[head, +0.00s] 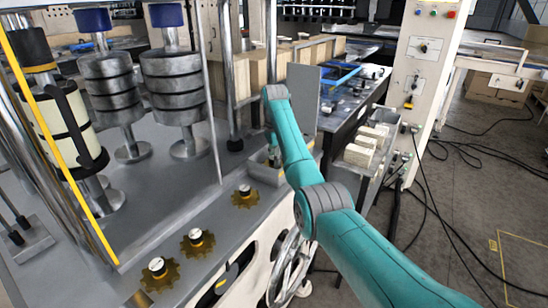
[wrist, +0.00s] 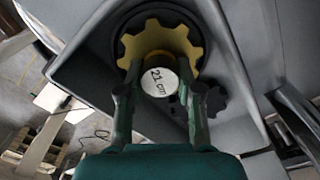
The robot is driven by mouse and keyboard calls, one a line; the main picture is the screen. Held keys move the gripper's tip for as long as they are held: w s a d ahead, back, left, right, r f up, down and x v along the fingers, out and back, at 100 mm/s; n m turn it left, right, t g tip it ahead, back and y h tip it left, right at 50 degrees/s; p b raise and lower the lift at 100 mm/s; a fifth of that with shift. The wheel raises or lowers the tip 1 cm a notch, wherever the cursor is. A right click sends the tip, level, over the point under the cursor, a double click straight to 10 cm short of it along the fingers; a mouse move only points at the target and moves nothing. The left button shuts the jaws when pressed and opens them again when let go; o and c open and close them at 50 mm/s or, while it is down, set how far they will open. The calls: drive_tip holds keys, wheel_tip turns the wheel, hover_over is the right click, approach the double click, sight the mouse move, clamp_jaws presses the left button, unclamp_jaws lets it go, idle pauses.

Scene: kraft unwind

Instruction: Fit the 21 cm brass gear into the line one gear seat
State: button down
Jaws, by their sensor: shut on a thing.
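In the wrist view, my gripper (wrist: 158,76) is shut on a brass gear (wrist: 155,40), with a finger on either side of its pale hub. The hub's white top (wrist: 158,81) reads "21 cm". Behind the gear is a dark round ring (wrist: 122,24), partly covered by the gear. I cannot tell whether the gear touches it. A dark gear-shaped patch, perhaps a shadow, lies to the right of the hub. I cannot identify the line one seat by any label.
Other brass gears (head: 243,197), (head: 198,243) and (head: 159,272) sit along the machine's grey deck (head: 150,215). Stacked grey rollers (head: 175,85) stand behind them. A thin upright rod (head: 212,110) rises nearby. A white control post (head: 425,70) stands at right, with cables on the floor.

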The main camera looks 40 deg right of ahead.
idle(0.4)
drive_tip(key=c, duration=0.7)
unclamp_jaws()
drive_tip(key=shift+f, duration=0.1)
